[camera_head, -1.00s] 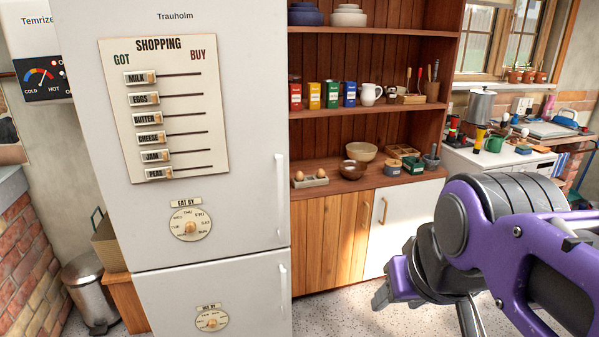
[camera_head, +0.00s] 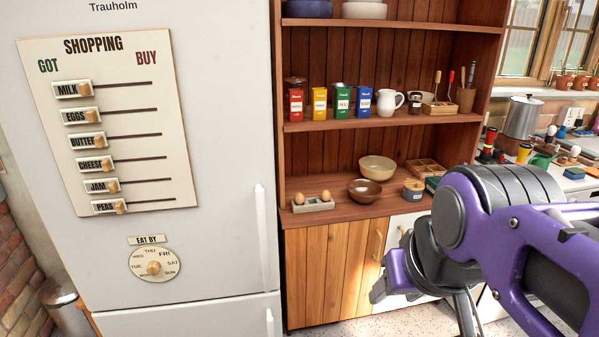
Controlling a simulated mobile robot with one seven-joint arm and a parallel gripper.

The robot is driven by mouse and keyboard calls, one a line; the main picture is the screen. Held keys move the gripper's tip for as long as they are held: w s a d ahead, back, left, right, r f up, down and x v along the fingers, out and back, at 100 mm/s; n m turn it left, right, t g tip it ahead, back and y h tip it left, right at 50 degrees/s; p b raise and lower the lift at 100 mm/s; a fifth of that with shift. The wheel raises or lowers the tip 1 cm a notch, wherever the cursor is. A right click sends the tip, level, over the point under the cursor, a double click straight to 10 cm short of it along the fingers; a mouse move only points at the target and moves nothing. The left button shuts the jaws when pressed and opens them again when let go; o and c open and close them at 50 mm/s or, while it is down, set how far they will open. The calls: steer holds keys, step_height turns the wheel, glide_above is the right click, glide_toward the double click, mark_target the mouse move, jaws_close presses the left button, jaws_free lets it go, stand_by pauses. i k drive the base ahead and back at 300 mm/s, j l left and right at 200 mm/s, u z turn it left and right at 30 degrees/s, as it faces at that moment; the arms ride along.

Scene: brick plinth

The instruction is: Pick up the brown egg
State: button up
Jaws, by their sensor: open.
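Two brown eggs, a left one (camera_head: 299,198) and a right one (camera_head: 325,195), sit in a small pale tray (camera_head: 314,207). The tray stands near the front left of the wooden dresser's counter (camera_head: 345,212). My purple and grey arm (camera_head: 490,220) fills the lower right, well to the right of the eggs and nearer to me.
A brown bowl (camera_head: 365,192), a cream bowl (camera_head: 378,168) and a blue-banded pot (camera_head: 413,190) stand right of the tray. A tall white fridge (camera_head: 222,150) borders the dresser on the left. A shelf (camera_head: 380,121) with coloured tins is above. Speckled floor (camera_head: 420,318) is clear in front.

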mark_target(324, 196)
steer(key=i+l+u, duration=0.15)
steer(key=i+l, duration=0.5)
steer(key=i, duration=0.15)
